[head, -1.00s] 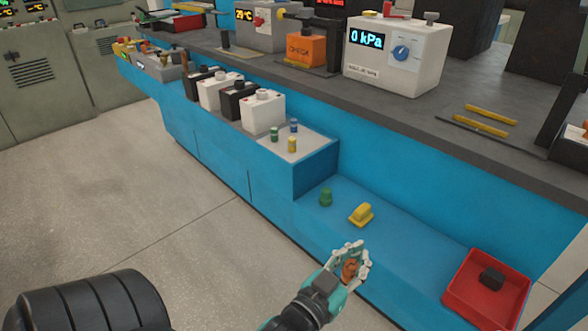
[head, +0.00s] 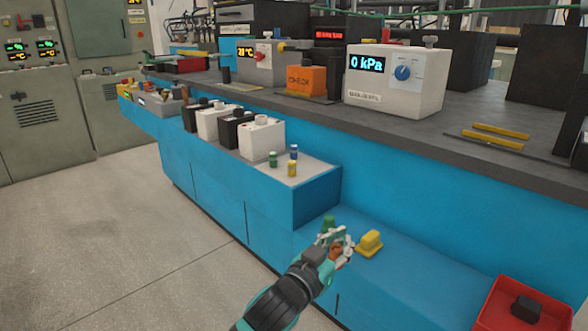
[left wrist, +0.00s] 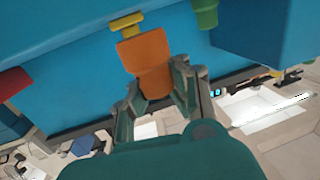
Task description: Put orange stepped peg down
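My left gripper (head: 338,240) is over the low blue ledge (head: 410,285), between a green peg (head: 328,223) and a yellow stepped piece (head: 369,243). It is shut on the orange stepped peg (head: 337,255), most of which the fingers hide in the head view. In the left wrist view the orange stepped peg (left wrist: 147,60) sticks out from between the fingertips (left wrist: 155,88), its wider block outward. The yellow piece (left wrist: 127,22) and green peg (left wrist: 206,14) lie beyond it. I cannot tell whether the orange peg touches the ledge. My right gripper is in neither view.
A red tray (head: 497,312) with a dark block (head: 526,308) is at the ledge's right end. A raised blue step (head: 300,198) holds small green, blue and yellow cylinders and a row of batteries. The 0 kPa instrument (head: 398,80) stands on the counter above. Ledge between yellow piece and tray is clear.

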